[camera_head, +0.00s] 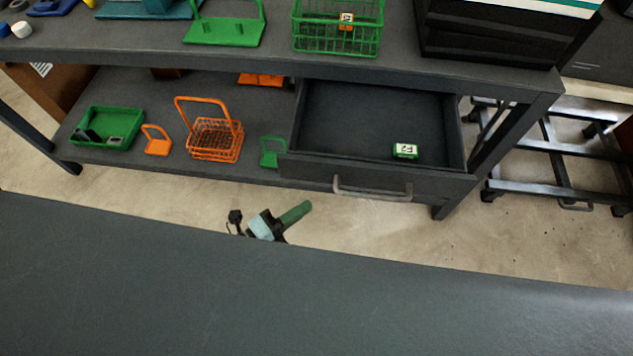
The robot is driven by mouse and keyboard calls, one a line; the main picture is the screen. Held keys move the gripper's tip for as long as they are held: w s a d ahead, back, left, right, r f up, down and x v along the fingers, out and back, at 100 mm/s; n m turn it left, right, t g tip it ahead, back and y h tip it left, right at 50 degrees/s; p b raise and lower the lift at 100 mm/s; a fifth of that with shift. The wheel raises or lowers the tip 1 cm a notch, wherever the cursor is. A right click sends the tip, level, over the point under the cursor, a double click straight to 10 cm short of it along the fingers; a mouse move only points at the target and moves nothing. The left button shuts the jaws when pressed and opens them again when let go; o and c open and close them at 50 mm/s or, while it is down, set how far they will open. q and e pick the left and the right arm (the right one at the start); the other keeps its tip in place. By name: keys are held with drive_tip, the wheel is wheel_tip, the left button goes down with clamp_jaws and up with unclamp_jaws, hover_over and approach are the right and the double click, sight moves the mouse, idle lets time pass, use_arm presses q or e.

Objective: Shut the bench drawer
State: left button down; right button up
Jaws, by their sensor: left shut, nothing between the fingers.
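The bench drawer (376,185) is pulled out from under the right end of the dark bench (290,62). Its dark inside shows from above, and a grey bar handle (372,190) is on its front. A small green block with a white label (405,151) lies inside, near the front right. My right gripper is not in view.
The lower shelf (90,158) holds a green tray (108,112), an orange wire basket (214,137) and small orange and green carriers. A green wire basket (337,38) stands on the bench top. A black wheeled frame (555,150) is at right.

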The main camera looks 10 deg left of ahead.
use_arm(q)
drive_tip(key=w+d, duration=0.1)
drive_tip(key=w, duration=0.3)
drive_tip(key=w+d, duration=0.1)
drive_tip(key=shift+w+d+p, duration=0.3)
drive_tip(key=shift+w, duration=0.65)
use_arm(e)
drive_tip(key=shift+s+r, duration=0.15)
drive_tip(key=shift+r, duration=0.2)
